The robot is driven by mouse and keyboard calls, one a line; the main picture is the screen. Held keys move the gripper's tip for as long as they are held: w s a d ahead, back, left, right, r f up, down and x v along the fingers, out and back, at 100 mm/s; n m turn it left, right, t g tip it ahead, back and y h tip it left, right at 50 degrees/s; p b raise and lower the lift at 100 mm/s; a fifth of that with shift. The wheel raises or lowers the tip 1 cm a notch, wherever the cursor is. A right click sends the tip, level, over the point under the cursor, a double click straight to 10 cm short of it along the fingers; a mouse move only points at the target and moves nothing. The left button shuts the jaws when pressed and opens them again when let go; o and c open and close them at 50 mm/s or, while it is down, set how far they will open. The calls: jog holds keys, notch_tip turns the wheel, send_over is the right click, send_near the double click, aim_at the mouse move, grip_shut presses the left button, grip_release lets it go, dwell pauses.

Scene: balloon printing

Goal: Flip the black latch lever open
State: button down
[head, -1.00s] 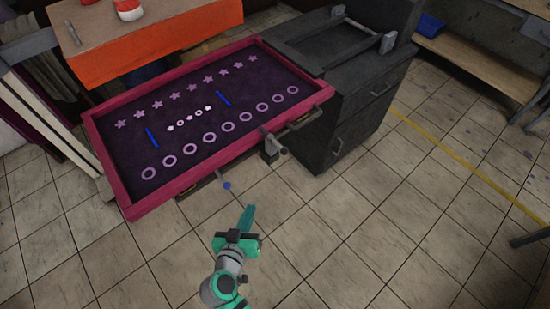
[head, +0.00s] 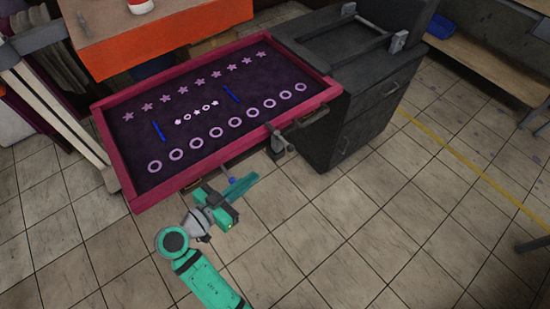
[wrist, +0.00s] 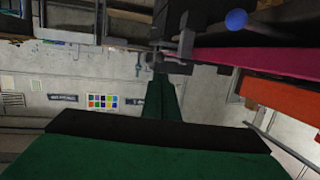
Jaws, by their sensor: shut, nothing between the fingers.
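The dark latch (head: 278,138) sits on the front edge of the pink-framed screen, with a short lever ending in a knob (head: 290,148) that points down and right. It appears dark near the top centre of the wrist view (wrist: 178,42). My green gripper (head: 247,185) is shut and empty. It is below and left of the latch in the head view, apart from it, its fingers pointing up and right. In the wrist view the closed fingers (wrist: 162,92) point towards the latch area. The lever's exact position is hard to make out.
The pink frame (head: 225,158) holds a dark screen with stars and rings. A blue knob (head: 232,180) under its front edge is close to my fingers in the head view, also visible in the wrist view (wrist: 236,19). A dark cabinet (head: 355,125) stands right. The floor in front is clear.

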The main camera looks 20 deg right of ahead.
send_near(279, 137)
jog(key=s+d+f, duration=0.1)
jog(key=s+d, duration=0.2)
jog(key=d, duration=0.4)
jog(key=shift+w+a+f, duration=0.2)
jog(key=shift+w, duration=0.15)
